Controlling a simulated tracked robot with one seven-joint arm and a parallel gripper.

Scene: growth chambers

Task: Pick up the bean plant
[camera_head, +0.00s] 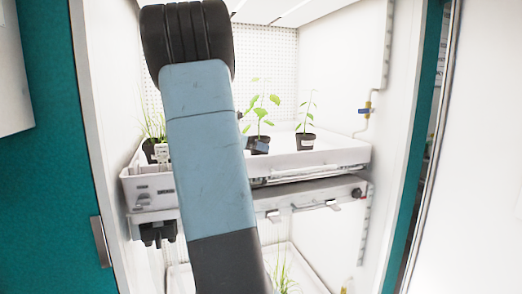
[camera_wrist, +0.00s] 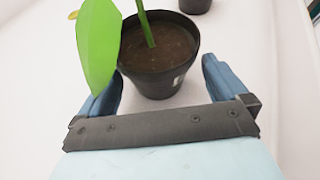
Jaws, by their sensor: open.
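A broad-leaved plant, which looks like the bean plant (camera_head: 262,108), stands upright in a small black pot in the middle of the white tray in the head view. In the wrist view, a black pot of brown soil (camera_wrist: 158,82) holds a green stem and a large leaf, which overlaps the left finger. My gripper (camera_wrist: 162,72) is open, with one blue finger on each side of this pot's near part. I cannot tell whether they touch it.
A slimmer plant (camera_head: 306,120) stands right of the bean plant and a grassy plant (camera_head: 154,130) left, partly behind my arm. The tray's raised rim (camera_head: 345,155) and the chamber walls bound the space. Another pot (camera_wrist: 195,5) shows beyond in the wrist view. A lower shelf holds grass (camera_head: 283,275).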

